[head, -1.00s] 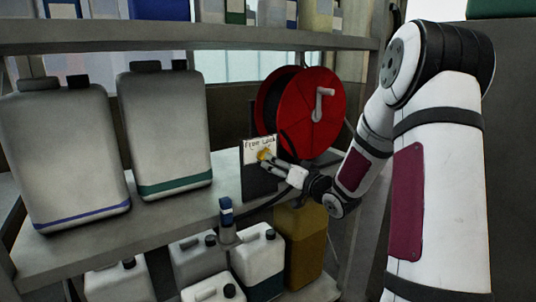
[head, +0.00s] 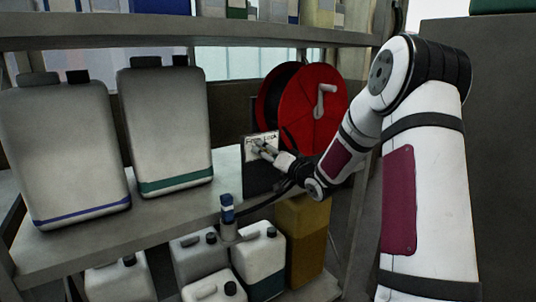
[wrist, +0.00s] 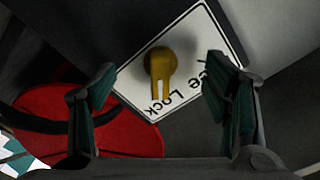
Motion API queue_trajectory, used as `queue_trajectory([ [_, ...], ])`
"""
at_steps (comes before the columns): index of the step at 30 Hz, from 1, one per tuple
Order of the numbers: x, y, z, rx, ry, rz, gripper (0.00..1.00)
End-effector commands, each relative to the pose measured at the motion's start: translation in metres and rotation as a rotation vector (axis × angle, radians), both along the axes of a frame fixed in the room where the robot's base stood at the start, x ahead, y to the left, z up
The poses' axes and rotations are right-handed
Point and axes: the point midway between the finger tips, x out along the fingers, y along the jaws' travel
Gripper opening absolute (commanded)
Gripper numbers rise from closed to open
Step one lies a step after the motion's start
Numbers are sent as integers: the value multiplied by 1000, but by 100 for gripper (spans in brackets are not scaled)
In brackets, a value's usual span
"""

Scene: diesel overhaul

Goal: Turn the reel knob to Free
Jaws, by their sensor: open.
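The yellow reel knob (wrist: 160,68) sits on a white label plate (wrist: 140,85) lettered "Free Lock" in the wrist view. The start of "Free" is partly hidden by the right finger. The knob's pale pointer mark faces down in that view, toward the word "Lock". My gripper (wrist: 164,72) is open, with one finger on each side of the knob; I see no contact. In the head view my gripper (head: 262,149) is at the label plate (head: 268,138), and the knob is hidden behind it.
The red hose reel (head: 312,105) with its grey crank stands behind and right of the plate. Two large grey canisters (head: 165,130) stand on the shelf to the left. A small blue-capped bottle (head: 228,215) is at the shelf's front. An upper shelf (head: 180,32) runs above.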

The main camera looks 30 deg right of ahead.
Motion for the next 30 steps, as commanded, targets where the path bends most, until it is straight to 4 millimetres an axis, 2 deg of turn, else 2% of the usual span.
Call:
queue_trajectory([
  [1, 0, 0, 0, 0, 0, 0, 68],
  [11, 0, 0, 0, -1, 0, 0, 5],
  [19, 1, 1, -1, -55, -3, 2, 5],
  [30, 2, 3, -4, -643, -25, 1, 5],
])
